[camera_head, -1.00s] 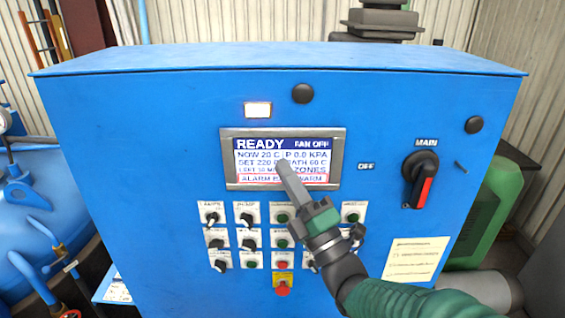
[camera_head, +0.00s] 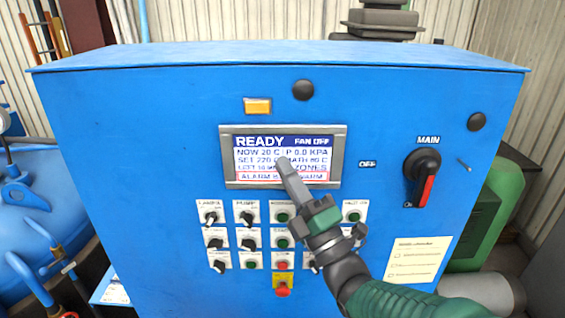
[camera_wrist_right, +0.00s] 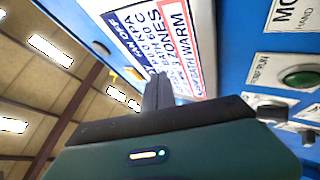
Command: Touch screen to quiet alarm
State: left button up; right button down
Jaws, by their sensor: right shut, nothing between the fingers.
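The screen (camera_head: 258,165) is set in a grey frame on the blue control cabinet. It reads READY and FAN OFF, with a red-outlined ALARM row at the bottom, partly hidden by my gripper. My right gripper (camera_head: 284,162) is shut and empty, its tip in front of the middle of the screen. In the right wrist view the shut fingers (camera_wrist_right: 158,80) point at the screen (camera_wrist_right: 170,45); I cannot tell whether they touch it. An amber lamp (camera_head: 257,106) sits above the screen. My left gripper is not in view.
Below the screen are several knobs and buttons (camera_head: 247,238) and a red emergency button (camera_head: 283,290). A black and red main switch (camera_head: 423,170) is at the right. A blue tank (camera_head: 40,200) stands at the left, a green object (camera_head: 500,205) at the right.

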jog(key=shift+s+f, duration=0.15)
jog(key=shift+s, duration=0.2)
jog(key=s+b, duration=0.2)
jog(key=s, duration=0.3)
jog(key=shift+b, duration=0.35)
jog(key=shift+w, duration=0.1)
